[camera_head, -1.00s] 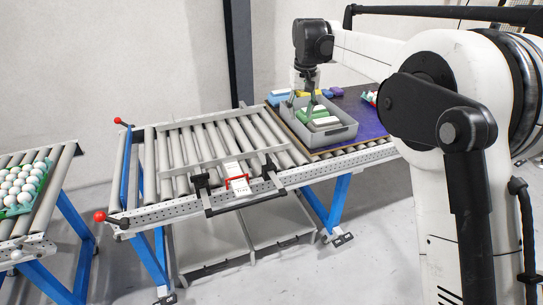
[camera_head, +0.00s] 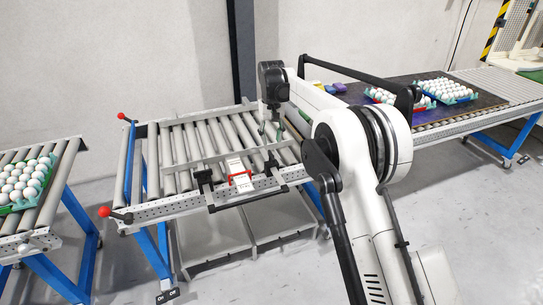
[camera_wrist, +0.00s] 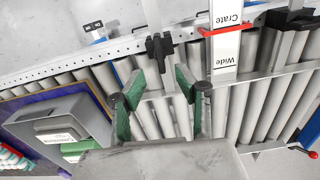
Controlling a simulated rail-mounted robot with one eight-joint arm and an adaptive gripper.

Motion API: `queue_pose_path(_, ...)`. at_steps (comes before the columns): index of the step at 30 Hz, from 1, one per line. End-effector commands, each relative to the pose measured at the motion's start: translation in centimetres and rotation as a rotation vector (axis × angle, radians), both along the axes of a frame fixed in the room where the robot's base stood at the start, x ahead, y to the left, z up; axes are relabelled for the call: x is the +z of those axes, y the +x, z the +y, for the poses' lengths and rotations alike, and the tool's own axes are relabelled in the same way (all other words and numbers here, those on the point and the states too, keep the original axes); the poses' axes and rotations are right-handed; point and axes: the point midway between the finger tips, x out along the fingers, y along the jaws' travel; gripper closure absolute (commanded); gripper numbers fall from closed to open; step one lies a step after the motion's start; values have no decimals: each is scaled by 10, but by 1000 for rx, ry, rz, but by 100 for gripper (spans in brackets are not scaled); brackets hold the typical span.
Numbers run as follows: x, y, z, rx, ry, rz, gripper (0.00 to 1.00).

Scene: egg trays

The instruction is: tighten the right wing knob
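The right wing knob (camera_head: 271,164) is black and sits on the front rail of the roller conveyor, right of the white label strip. In the wrist view the same knob (camera_wrist: 158,48) shows beyond the fingertips, roughly in line with the gap between them. My gripper (camera_head: 274,132) hangs above and slightly behind this knob in the head view. In the wrist view its green-padded fingers (camera_wrist: 161,80) are spread, with nothing between them. The fingers appear apart from the knob. The left wing knob (camera_head: 204,179) sits on the other side of the label.
The white label strip (camera_wrist: 226,50) reads "Crate" and "Wide" and carries a red marker (camera_head: 240,179). A grey crate (camera_wrist: 58,108) with cartons stands beside the rollers. Egg trays (camera_head: 447,92) lie on the dark mat, others on the left conveyor. A guide bar (camera_head: 225,156) crosses the rollers.

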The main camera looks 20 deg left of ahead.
Motion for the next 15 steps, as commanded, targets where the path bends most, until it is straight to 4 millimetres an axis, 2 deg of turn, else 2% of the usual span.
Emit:
queue_pose_path(3, -23, 0, 0, 0, 0, 0, 68)
queue_pose_path(9, -56, 0, 0, 0, 0, 0, 68)
queue_pose_path(15, -77, 0, 0, 0, 0, 0, 68)
